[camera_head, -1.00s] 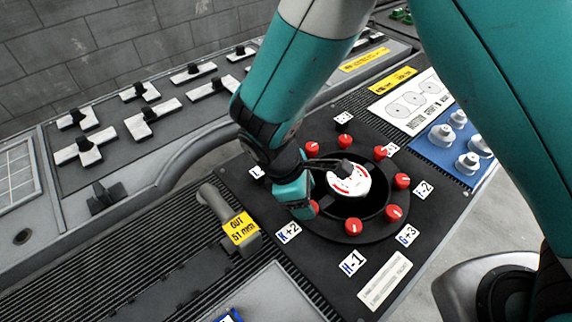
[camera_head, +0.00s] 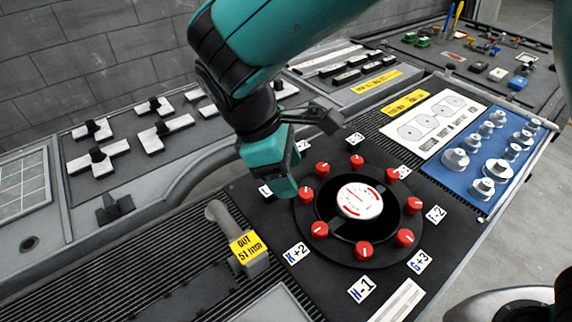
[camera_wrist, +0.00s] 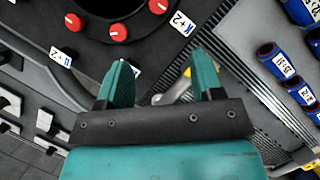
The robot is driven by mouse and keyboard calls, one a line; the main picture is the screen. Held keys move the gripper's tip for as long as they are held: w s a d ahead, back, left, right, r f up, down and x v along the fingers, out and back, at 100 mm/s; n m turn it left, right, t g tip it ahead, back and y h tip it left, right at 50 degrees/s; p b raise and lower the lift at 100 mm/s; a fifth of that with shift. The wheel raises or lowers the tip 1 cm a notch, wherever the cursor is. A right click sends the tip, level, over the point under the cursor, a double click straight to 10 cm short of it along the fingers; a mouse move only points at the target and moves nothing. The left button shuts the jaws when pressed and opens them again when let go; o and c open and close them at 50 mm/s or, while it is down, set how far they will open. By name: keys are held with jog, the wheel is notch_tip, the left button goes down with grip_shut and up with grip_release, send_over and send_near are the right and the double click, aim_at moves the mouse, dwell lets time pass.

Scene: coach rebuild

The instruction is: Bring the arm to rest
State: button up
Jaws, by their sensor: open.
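My teal arm reaches in from the top of the head view. My gripper shows in the wrist view (camera_wrist: 160,85) with its two teal fingers apart and nothing between them. In the head view the wrist hangs over the upper left side of a black round fixture (camera_head: 408,222), and the fingertips are hard to make out there. The fixture has a ring of red knobs (camera_head: 364,249) around a white dial (camera_head: 358,201) with red marks. The dial sits in the fixture's centre, apart from my gripper.
A grey handle with a yellow tag (camera_head: 246,247) stands left of the fixture. A blue panel with silver knobs (camera_head: 455,161) lies to the right. White and black fittings (camera_head: 164,134) stand on the left bench. In the wrist view, blue cylinders (camera_wrist: 277,61) are at right.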

jog(key=s+d+r+m+y, duration=0.2)
jog(key=d+r+m+y, duration=0.3)
jog(key=d, duration=0.4)
jog(key=s+d+r+m+y, duration=0.3)
jog(key=s+r, duration=0.2)
jog(key=s, duration=0.5)
jog(key=shift+d+m+t+y, duration=0.25)
jog(key=shift+m+t+y, duration=0.15)
